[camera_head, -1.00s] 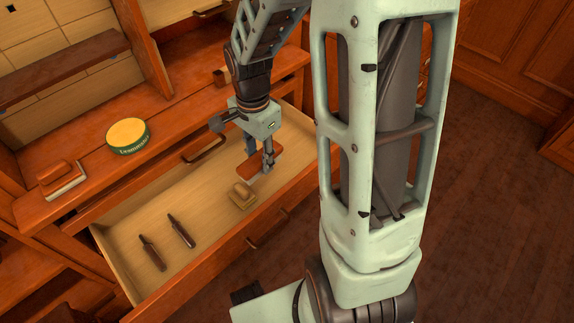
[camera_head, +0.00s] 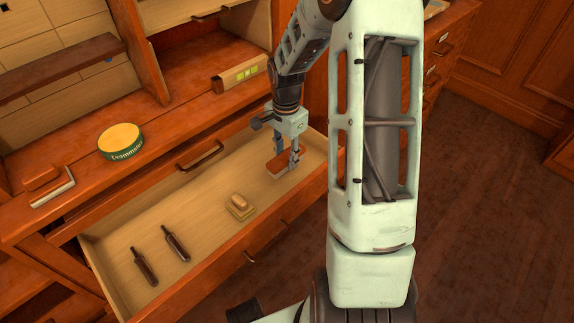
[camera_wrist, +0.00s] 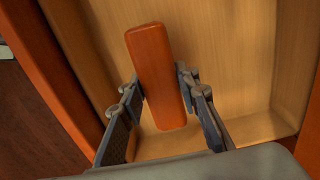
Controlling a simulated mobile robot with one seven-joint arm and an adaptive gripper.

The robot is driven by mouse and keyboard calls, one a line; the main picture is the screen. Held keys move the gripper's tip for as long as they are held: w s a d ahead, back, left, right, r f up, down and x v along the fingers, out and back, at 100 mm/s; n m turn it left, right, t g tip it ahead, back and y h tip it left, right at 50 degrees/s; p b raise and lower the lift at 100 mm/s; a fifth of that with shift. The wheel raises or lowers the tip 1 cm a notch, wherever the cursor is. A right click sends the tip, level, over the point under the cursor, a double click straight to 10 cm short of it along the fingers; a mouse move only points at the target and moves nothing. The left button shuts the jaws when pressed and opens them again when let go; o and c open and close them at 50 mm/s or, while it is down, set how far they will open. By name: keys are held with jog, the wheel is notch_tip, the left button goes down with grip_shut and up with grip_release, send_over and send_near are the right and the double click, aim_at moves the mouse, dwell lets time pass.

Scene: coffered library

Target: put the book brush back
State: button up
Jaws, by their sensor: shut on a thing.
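My gripper (camera_head: 285,166) is shut on the book brush (camera_head: 277,169), an orange-brown wooden bar. In the wrist view the brush (camera_wrist: 157,75) stands out long and narrow between my two fingers (camera_wrist: 160,95); its bristles are not visible. The brush is over the right end of the open drawer (camera_head: 205,205). I cannot tell whether it touches the drawer floor. A pale tan block (camera_head: 240,207) lies in the drawer to the left of my gripper, apart from it.
Two dark slim tools (camera_head: 160,252) lie in the drawer's left part. On the ledge behind are a green tin with a yellow top (camera_head: 120,141), a brown block on a pale base (camera_head: 50,186) and a wooden box (camera_head: 242,74).

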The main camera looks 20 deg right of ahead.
aim_at(287, 164)
jog(key=shift+w+d+f+b, duration=0.1)
jog(key=shift+f+b, duration=0.2)
jog(key=shift+f, duration=0.65)
jog(key=shift+w+d+f+b, duration=0.1)
jog(key=shift+f+b, duration=0.15)
jog(key=shift+f, duration=0.65)
jog(key=shift+f, duration=0.1)
jog(key=o, duration=1)
notch_tip(287, 164, up, 12)
jog(key=p, duration=0.3)
jog(key=shift+p, duration=0.4)
